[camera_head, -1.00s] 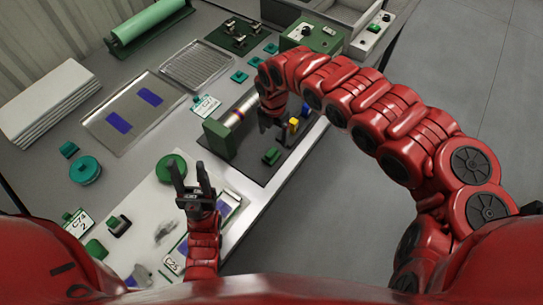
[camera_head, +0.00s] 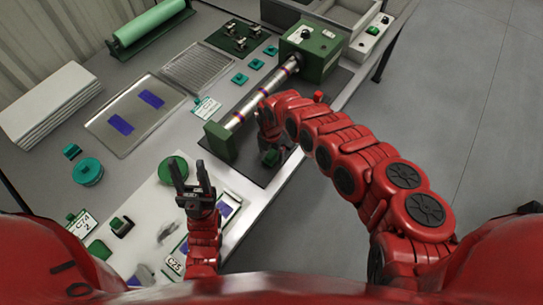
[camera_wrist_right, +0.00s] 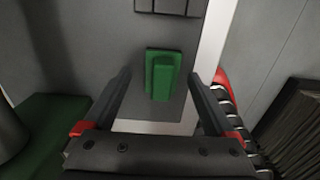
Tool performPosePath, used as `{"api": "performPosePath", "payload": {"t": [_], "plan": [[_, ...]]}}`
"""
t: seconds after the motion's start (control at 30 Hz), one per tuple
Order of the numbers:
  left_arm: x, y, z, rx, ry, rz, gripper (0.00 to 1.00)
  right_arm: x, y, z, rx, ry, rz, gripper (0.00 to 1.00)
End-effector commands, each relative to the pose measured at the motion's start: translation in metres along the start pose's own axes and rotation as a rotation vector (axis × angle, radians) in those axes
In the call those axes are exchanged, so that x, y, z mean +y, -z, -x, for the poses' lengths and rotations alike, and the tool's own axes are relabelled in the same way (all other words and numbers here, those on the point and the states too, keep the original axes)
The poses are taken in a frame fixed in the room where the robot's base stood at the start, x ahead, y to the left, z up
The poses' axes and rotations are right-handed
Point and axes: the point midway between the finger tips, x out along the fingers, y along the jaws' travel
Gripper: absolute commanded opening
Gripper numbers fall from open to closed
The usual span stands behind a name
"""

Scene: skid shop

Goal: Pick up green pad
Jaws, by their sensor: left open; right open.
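A green pad (camera_wrist_right: 162,77), a block with a raised grip on a flat base, lies on a dark plate in the right wrist view. It also shows in the head view (camera_head: 270,157), at the near end of the dark base. My right gripper (camera_wrist_right: 162,85) is open, with a finger on either side of the pad in the picture and nothing held; I cannot tell the height gap. In the head view my right gripper (camera_head: 270,138) is just beyond the pad. My left gripper (camera_head: 190,172) is open and empty over the white board, near a round green piece (camera_head: 173,170).
A metal roller (camera_head: 247,108) runs between a green block (camera_head: 219,143) and a green control box (camera_head: 314,52). A metal tray (camera_head: 125,113) with blue pieces lies to the left. Floor is open to the right of the table edge.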

Motion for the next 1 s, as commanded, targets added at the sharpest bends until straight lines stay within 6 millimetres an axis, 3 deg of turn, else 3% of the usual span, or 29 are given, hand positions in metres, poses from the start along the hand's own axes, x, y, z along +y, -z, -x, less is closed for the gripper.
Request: {"api": "performPosePath", "payload": {"t": [0.1,0.4,0.9,1.0], "plan": [[0.0000,0.0001,-0.0006,0.000,0.000,0.000,0.50,-0.0015,0.0013,-0.0093,0.001,0.003,0.000,0.90],[0.0000,0.0001,-0.0005,0.000,0.000,0.000,0.50,-0.0019,-0.0006,-0.0111,-0.002,0.003,-0.001,0.90],[0.0000,0.0001,-0.0006,0.000,0.000,0.000,0.50,-0.0019,-0.0003,-0.0110,-0.001,0.003,-0.001,0.02],[0.0000,0.0001,-0.0006,0.000,0.000,0.000,0.50,-0.0019,-0.0003,-0.0110,-0.001,0.003,-0.001,0.00]]}}
